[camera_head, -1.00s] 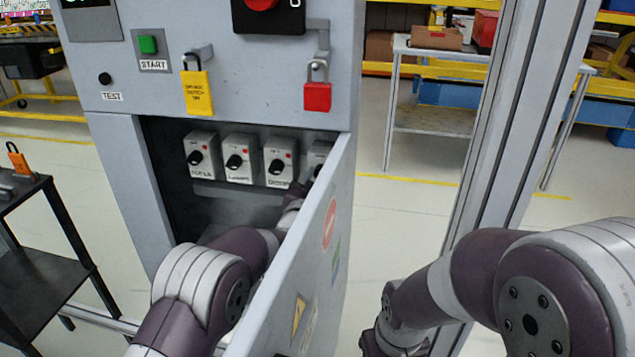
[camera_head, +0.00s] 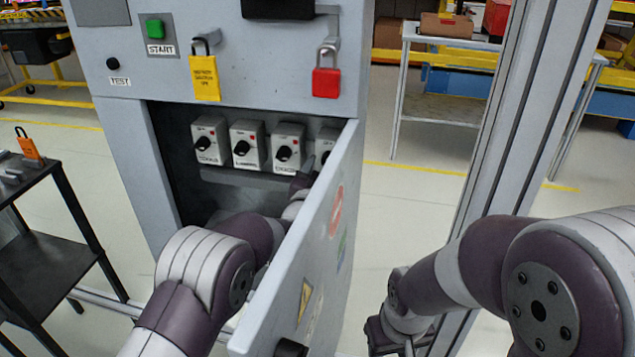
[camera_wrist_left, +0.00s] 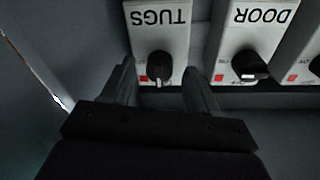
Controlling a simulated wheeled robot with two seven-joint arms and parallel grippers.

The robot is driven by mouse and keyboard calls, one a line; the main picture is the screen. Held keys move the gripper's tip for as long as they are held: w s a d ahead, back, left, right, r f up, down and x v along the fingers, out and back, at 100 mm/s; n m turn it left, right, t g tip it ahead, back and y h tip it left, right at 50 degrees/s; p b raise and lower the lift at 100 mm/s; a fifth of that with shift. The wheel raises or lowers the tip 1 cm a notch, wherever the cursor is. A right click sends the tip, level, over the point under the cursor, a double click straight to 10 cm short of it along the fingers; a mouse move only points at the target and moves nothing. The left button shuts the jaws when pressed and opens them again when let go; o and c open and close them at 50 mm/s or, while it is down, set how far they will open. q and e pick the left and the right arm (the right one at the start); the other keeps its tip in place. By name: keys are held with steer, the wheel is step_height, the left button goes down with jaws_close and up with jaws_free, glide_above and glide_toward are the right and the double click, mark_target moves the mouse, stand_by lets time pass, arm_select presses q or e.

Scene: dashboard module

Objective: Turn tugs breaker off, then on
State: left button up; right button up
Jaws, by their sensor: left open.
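The tugs breaker (camera_wrist_left: 157,27) is a light grey box with an upside-down TUGS label and a black rotary knob (camera_wrist_left: 158,66) in the left wrist view. Its knob points toward the bottom of that view, while the DOOR knob beside it points sideways. My left gripper (camera_wrist_left: 159,72) is open, with one finger on each side of the tugs knob; contact cannot be told. In the head view the rightmost breaker (camera_head: 326,143) is partly hidden by the open cabinet door, and my left gripper (camera_head: 303,182) is mostly hidden there. My right arm is at the right; its fingers are out of view.
The open cabinet door (camera_head: 318,235) stands close to the right of my left arm. The DOOR breaker (camera_wrist_left: 250,32) adjoins the tugs breaker. Yellow (camera_head: 204,78) and red (camera_head: 326,82) padlocks hang above the opening. A black cart (camera_head: 50,255) stands at the left.

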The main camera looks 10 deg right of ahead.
arm_select(q)
steer(key=p+v, duration=0.1)
steer(key=v, duration=1)
steer(key=shift+s+a+p, duration=0.2)
steer(key=shift+s+p, duration=0.1)
steer(key=shift+p, duration=0.1)
